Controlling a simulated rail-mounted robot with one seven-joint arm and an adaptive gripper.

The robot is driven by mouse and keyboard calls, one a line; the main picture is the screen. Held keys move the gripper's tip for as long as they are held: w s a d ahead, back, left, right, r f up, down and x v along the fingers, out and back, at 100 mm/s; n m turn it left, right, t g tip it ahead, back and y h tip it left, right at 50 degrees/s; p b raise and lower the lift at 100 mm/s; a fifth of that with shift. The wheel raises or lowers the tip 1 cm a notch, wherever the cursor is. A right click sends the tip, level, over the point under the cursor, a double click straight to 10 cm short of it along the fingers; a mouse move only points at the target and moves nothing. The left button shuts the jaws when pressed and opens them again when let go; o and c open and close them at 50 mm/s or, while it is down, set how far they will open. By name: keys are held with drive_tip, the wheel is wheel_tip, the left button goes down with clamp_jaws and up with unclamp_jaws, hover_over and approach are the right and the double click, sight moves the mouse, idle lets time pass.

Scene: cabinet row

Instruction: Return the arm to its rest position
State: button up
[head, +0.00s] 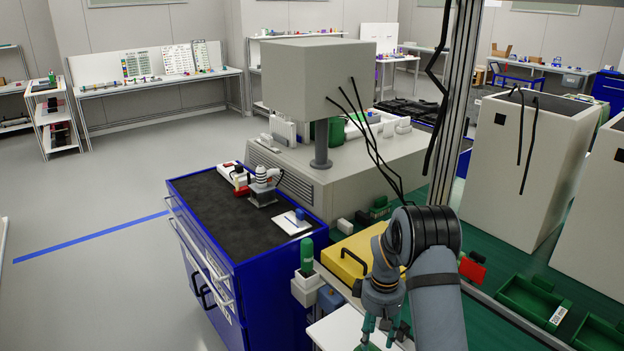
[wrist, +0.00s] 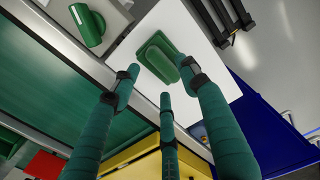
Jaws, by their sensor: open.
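My arm reaches down at the lower right of the head view, bent at its wrist. My gripper (head: 382,332) points downward over a white board (head: 330,331) beside the blue cabinet. In the wrist view my gripper (wrist: 157,84) has its three green-wrapped fingers spread, with nothing clamped between them. A green block-like piece (wrist: 160,58) lies on the white board just beyond the fingertips. I cannot tell whether a finger touches it. Its lower part is cut off at the bottom edge of the head view.
A yellow case (head: 347,262) with a black handle stands close behind my gripper. A blue cabinet (head: 276,268) is to the left, and a green cylinder (head: 307,252) stands on a white holder beside it. Green bins (head: 532,298) and tall grey boxes (head: 525,165) are to the right.

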sight(374, 345)
wheel_tip(374, 345, down, 4)
drive_tip(key=shift+s+r, duration=0.1)
drive_tip(key=shift+p, duration=0.4)
drive_tip(key=shift+r+b, duration=0.6)
drive_tip(key=shift+r, duration=1.1)
